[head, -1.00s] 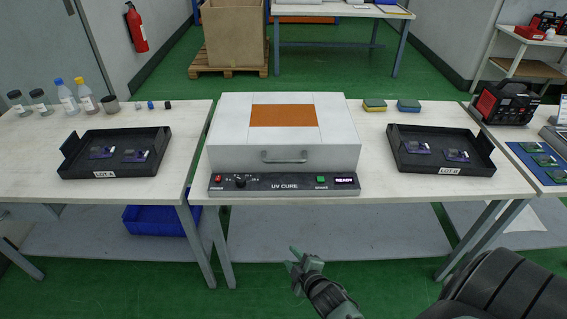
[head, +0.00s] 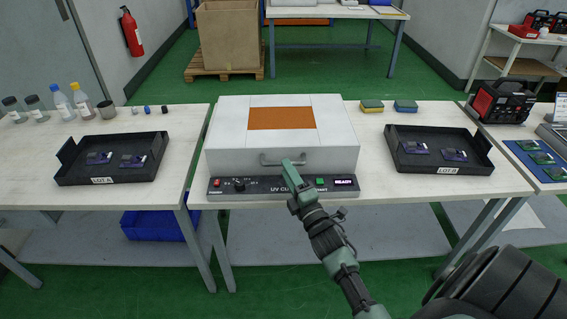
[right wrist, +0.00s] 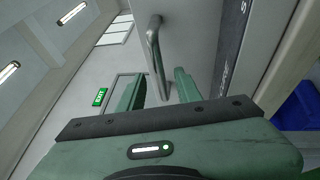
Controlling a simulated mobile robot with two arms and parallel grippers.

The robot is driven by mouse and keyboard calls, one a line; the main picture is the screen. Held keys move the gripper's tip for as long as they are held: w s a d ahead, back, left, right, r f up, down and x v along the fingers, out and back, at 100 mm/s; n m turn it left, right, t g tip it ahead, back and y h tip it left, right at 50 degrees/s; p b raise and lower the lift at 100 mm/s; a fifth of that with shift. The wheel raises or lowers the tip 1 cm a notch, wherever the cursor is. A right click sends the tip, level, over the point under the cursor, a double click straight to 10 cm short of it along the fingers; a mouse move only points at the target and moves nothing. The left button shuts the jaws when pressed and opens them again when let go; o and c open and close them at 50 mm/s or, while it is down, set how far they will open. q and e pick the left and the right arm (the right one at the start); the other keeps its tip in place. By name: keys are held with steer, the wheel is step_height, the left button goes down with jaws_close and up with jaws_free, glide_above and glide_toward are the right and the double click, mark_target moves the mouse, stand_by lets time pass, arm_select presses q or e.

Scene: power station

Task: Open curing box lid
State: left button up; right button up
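The curing box (head: 225,150) is a white box with an orange window (head: 282,118) on top, standing on the middle table. Its lid is closed. A grey bar handle (head: 268,162) is on the lid's front. A dark control panel (head: 260,187) below has a lit display reading READY. My right gripper (head: 289,170) is in front of the handle, overlapping its right part. In the right wrist view its two green fingers (right wrist: 158,92) are apart, with the handle (right wrist: 155,45) ahead of and between their tips; contact cannot be told. My left gripper is not in view.
A black tray marked LOT A (head: 75,175) is left of the box and one marked LOT B (head: 470,170) right of it. Sponges (head: 405,106) lie behind the right tray. Bottles (head: 82,101) stand at the back left. The table around the box is mostly bare.

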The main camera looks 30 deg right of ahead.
steer(key=shift+x, duration=1.75)
steer(key=shift+c, duration=0.3)
jaws_close()
